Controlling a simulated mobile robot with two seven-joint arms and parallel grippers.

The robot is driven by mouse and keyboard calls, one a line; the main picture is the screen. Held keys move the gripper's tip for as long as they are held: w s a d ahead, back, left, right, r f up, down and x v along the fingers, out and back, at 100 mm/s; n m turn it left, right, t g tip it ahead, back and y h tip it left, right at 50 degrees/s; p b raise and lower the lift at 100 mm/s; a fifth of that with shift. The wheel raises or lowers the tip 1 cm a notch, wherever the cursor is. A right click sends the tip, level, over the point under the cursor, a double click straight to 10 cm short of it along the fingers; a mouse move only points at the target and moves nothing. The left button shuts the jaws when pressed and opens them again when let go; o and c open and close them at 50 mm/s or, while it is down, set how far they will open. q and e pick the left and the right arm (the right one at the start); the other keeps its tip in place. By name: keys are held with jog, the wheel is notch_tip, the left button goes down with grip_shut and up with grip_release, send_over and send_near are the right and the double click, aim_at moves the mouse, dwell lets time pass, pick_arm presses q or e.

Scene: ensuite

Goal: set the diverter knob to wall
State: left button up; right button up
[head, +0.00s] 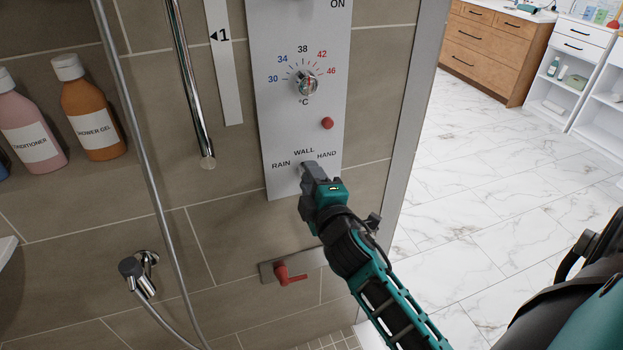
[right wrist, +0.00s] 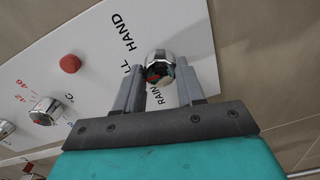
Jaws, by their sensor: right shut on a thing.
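The chrome diverter knob (right wrist: 158,62) sits at the bottom of the white control panel (head: 290,130), under the labels RAIN, WALL and HAND. My right gripper (head: 308,172) reaches it from below right and hides most of it in the head view. In the right wrist view the gripper's two fingers (right wrist: 160,88) stand on either side of the knob, shut on it. A red mark shows on the knob, but I cannot tell which label it points to. My left gripper is not in view.
Above are a red button (head: 327,123) and the chrome temperature knob (head: 307,84). A red lever (head: 290,275) is lower on the tiled wall. A shower hose (head: 150,170) and bottles (head: 88,105) are at left. Open marble floor (head: 480,200) lies right of the wall edge.

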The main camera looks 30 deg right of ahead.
dwell(0.3)
jog(key=o, duration=1)
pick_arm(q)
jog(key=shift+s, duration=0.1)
pick_arm(e)
jog(key=shift+o, duration=0.2)
jog(key=shift+s, duration=0.1)
